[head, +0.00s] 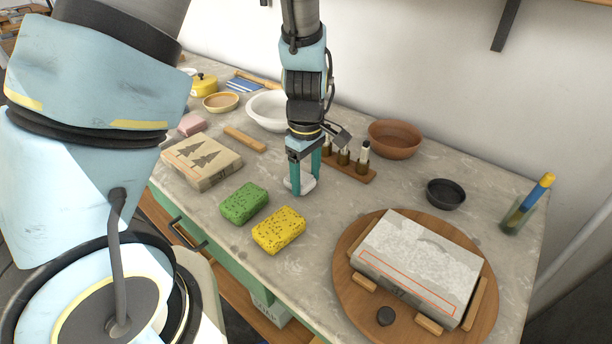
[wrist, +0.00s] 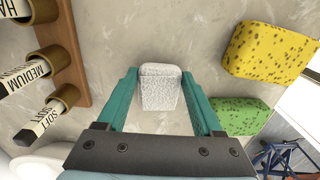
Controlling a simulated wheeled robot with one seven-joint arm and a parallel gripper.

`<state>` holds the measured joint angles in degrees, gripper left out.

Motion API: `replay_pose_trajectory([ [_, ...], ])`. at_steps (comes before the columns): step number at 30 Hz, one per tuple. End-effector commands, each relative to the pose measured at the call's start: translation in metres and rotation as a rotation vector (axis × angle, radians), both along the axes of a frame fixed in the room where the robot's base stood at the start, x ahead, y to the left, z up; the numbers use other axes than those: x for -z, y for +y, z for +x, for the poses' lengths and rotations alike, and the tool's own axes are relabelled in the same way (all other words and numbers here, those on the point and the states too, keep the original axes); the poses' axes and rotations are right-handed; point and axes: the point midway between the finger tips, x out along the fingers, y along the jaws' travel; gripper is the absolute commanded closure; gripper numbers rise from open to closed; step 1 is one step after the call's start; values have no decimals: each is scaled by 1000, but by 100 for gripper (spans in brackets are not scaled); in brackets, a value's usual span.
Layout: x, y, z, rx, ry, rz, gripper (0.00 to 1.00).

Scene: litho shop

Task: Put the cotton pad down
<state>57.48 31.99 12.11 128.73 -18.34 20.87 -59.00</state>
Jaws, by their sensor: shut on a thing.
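The cotton pad (head: 303,186) is a small white block between the teal fingers of my gripper (head: 305,179). My gripper points down over the grey worktop and is shut on the pad. The wrist view shows the pad's pale, rough-textured face (wrist: 160,92) between the fingertips, with bare worktop around it. The pad is at or just above the worktop; I cannot tell if it touches. The fingers hide part of it in the head view.
A green sponge (head: 243,203) and a yellow sponge (head: 279,231) lie in front of my gripper. A wooden rack with labelled bottles (head: 349,172) stands close behind. A round wooden board (head: 345,238) bearing a stone slab (head: 420,262) is at right. A white bowl (head: 266,111) stands behind.

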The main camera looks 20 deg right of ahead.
Motion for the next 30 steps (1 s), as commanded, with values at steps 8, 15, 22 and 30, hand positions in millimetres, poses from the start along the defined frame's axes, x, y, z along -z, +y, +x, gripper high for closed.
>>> replay_pose_trajectory([
  [8,3,0,0,0,0,0,100],
  [15,2,0,0,0,0,0,7],
  [22,2,0,0,0,0,-1,2],
  [30,-18,-2,1,2,-4,-5,2],
])
